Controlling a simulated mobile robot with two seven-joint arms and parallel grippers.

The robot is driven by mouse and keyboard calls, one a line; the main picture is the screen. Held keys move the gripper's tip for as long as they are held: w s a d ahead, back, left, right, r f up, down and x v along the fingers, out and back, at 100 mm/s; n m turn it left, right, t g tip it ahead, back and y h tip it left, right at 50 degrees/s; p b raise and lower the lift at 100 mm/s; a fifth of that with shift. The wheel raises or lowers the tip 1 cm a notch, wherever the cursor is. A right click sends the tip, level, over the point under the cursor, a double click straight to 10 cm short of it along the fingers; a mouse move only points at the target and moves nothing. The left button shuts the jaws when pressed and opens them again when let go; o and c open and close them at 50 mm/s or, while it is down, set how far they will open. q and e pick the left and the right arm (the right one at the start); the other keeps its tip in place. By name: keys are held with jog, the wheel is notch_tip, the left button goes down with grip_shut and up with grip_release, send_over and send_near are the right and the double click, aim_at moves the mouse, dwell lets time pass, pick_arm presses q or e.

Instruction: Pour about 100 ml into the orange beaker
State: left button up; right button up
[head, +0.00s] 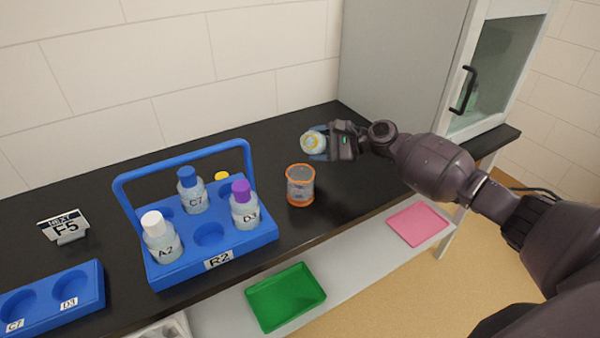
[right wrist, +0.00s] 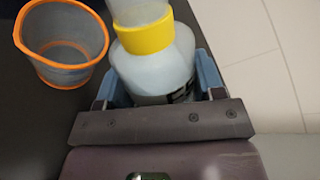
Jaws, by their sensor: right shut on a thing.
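The orange-rimmed clear beaker (head: 300,186) stands upright on the black bench, right of the blue rack. It also shows in the right wrist view (right wrist: 62,45), beside the held bottle; I make out no clear liquid level in it. My right gripper (head: 325,143) is shut on a bottle with a yellow neck ring (head: 312,142), behind the beaker and a little to its right. In the right wrist view the bottle (right wrist: 155,72) sits between the blue finger pads, with pale contents and a clear neck above the ring. My left gripper is not in view.
The blue rack R2 (head: 178,270) with a tall handle holds bottles A2 (head: 162,238), C7 (head: 191,190) and D3 (head: 244,206). A cabinet (head: 405,70) stands right. Green (head: 286,297) and pink (head: 418,225) trays lie below.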

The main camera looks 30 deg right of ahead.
jog(key=shift+s, duration=0.1)
jog(key=shift+d, duration=0.1)
dwell(0.3)
jog(key=shift+n, duration=0.3)
jog(key=shift+f, duration=0.1)
jog(key=shift+w, duration=0.2)
jog(key=shift+s+h+b, duration=0.1)
jog(key=shift+h+b, duration=0.2)
jog(key=shift+b, duration=0.05)
jog(key=shift+n, duration=0.3)
jog(key=shift+f, duration=0.1)
